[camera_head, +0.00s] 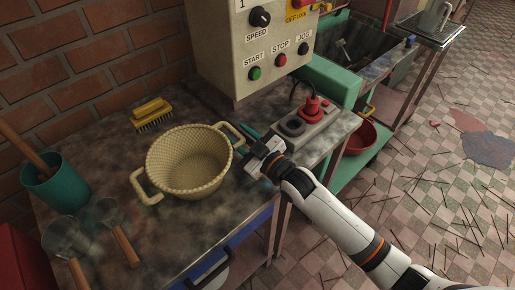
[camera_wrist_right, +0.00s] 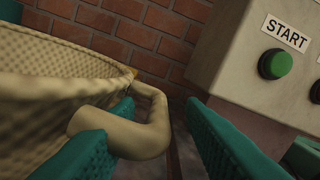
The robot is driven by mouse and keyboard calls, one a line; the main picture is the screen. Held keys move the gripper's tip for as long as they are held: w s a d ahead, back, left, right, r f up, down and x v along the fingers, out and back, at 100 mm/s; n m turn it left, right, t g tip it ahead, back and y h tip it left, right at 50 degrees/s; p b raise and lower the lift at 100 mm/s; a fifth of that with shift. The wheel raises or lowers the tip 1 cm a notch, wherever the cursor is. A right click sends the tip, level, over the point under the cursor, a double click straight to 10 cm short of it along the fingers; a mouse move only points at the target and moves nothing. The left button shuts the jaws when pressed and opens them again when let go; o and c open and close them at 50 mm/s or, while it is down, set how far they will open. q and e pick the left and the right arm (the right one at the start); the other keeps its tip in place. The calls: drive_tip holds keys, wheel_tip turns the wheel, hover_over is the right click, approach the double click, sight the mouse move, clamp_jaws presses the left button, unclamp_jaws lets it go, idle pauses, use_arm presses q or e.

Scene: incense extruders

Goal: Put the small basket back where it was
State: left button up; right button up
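The small basket (camera_head: 188,160), cream and woven with two loop handles, stands upright on the worktop (camera_head: 150,235). My right gripper (camera_head: 249,142) is at the basket's right-hand handle. In the right wrist view the teal fingers (camera_wrist_right: 165,135) are spread. The handle (camera_wrist_right: 150,125) lies by the left finger, with a visible gap to the right finger. I cannot tell whether the left finger touches the handle. The basket's wall (camera_wrist_right: 50,95) fills the left of that view. My left gripper is not in view.
A yellow brush (camera_head: 152,114) lies behind the basket. A teal cup (camera_head: 60,183) and scoops (camera_head: 122,243) are at the left.

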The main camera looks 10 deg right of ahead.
drive_tip(key=v, duration=0.8)
drive_tip(key=shift+s+d, duration=0.2)
drive_tip(key=shift+s, duration=0.1)
